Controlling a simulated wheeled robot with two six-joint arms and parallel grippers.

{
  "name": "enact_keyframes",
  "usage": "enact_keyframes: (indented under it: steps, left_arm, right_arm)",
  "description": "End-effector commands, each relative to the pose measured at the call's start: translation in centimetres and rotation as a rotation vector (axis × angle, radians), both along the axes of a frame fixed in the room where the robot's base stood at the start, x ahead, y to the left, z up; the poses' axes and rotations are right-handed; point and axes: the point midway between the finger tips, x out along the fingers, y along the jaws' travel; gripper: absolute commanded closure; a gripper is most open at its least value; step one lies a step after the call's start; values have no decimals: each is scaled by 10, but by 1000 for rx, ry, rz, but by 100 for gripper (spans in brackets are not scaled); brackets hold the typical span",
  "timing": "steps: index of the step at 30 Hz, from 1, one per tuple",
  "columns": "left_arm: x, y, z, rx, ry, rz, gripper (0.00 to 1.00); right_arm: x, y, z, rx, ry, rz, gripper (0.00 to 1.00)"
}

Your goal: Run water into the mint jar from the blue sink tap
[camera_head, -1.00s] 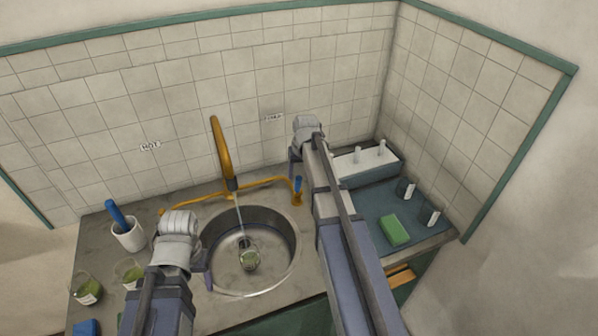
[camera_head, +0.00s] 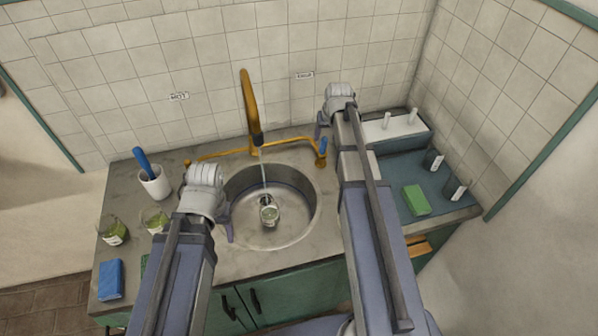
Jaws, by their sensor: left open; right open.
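A small glass jar with green in it (camera_head: 268,213) stands in the round steel sink (camera_head: 301,222) below the brass spout (camera_head: 249,101). A thin stream of water (camera_head: 263,172) runs from the spout down to the jar. The blue tap handle (camera_head: 321,160) is at the right end of the brass pipe, beneath the cold-side wall label. My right gripper (camera_head: 321,126) is open just above and behind this handle, apart from it. My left gripper (camera_head: 226,222) is open and empty at the sink's left rim. The jar's fill level is too small to tell.
Two more jars with green contents (camera_head: 113,231) (camera_head: 154,220) stand on the counter at left, near a white cup (camera_head: 154,184) and a blue block (camera_head: 110,280). A green sponge (camera_head: 416,200) lies on the right-hand tray, with a white rack (camera_head: 395,129) behind.

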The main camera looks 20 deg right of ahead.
Motion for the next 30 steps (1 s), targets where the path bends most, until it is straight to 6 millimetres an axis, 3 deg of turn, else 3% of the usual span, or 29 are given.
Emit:
enact_keyframes:
  steps: [14, 30]
  left_arm:
    - [0, 0, -11, 0, 0, 0, 33]
    - [0, 0, -68, 0, 0, 2, 33]
  right_arm:
    - [-1, 0, -5, -18, -73, -3, 39]
    - [21, -3, -63, -18, -73, -3, 39]
